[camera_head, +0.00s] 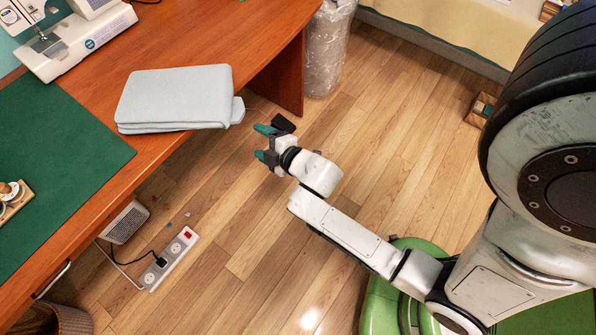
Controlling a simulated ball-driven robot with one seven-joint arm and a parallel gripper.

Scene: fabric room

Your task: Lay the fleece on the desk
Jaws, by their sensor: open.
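The fleece (175,96) is a folded light grey cloth lying on the brown wooden desk (215,30). Its right end reaches over the desk's edge, and a small flap hangs out there. My gripper (263,143) is open and empty, just right of and a little below the fleece's overhanging end in the picture. Its teal fingertips point left towards the fleece and are apart from it. Wooden floor shows behind the gripper.
A white sewing machine (75,38) stands at the desk's back left. A green cutting mat (55,165) covers the desk's left part. A power strip (172,260) lies on the floor. A clear bin (327,50) stands beyond the desk. Desk space behind the fleece is free.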

